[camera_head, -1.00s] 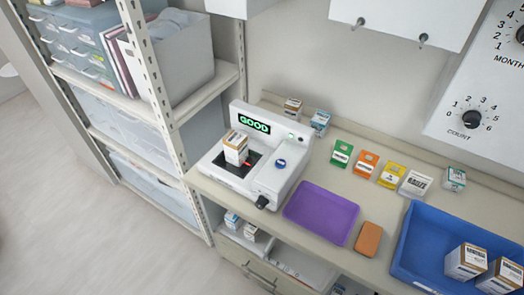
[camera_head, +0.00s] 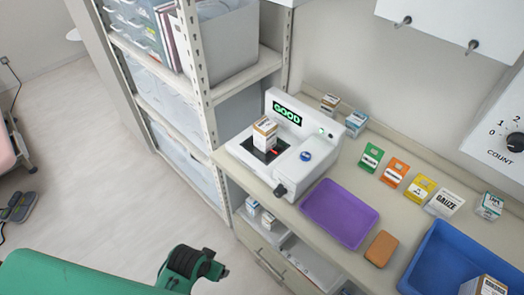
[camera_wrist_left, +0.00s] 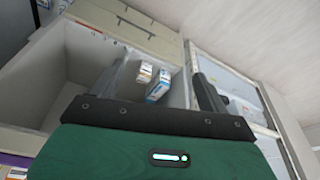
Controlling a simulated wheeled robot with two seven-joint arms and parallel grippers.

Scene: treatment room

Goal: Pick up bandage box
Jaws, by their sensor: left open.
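A white box with a brown top (camera_head: 265,133) stands upright on the scanner (camera_head: 270,165), whose display reads GOOD. A similar box (camera_head: 484,287) is in the blue tray (camera_head: 440,262), cut off by the frame's edge. I cannot clearly read which box is the bandage box. My left gripper (camera_wrist_left: 165,85) is open and empty, its fingers framing the compartment's boxes from a distance. My right gripper is out of view.
A purple tray (camera_head: 340,214) and an orange-brown block (camera_head: 381,248) lie on the counter (camera_head: 330,270). Several coloured packets, including a green one (camera_head: 371,157), line the back. Shelving (camera_head: 200,100) stands left of the counter. The floor (camera_head: 110,190) in front is clear.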

